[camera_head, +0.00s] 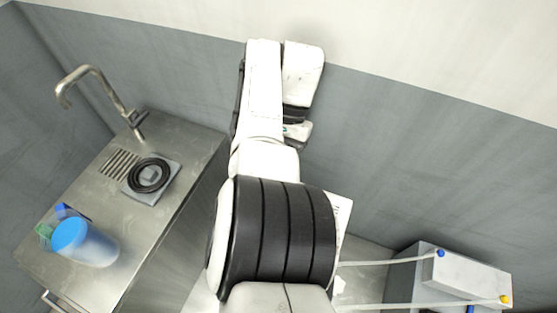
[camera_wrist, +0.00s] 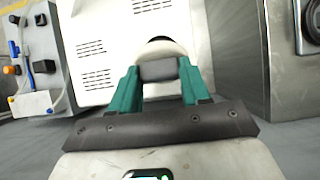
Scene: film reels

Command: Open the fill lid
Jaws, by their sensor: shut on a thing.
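In the wrist view a white panel (camera_wrist: 107,35) with vent slots fills the middle. My gripper (camera_wrist: 158,75) has two teal fingers closed on the sides of a small grey block (camera_wrist: 158,70). Just beyond the block is a rounded cream part (camera_wrist: 160,50) with a dark top edge; the block and this part seem to be the fill lid, but whether it is raised I cannot tell. In the head view my own arm covers most of the work area. My gripper (camera_head: 297,131) shows there only in part, and the lid is hidden.
A steel counter (camera_head: 190,135) with a tap (camera_head: 97,80), a black ring (camera_head: 149,175) and a blue container (camera_head: 82,242) stands left. A box (camera_head: 468,278) with tubes stands lower right. In the wrist view a steel cabinet (camera_wrist: 283,85) is close on the right.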

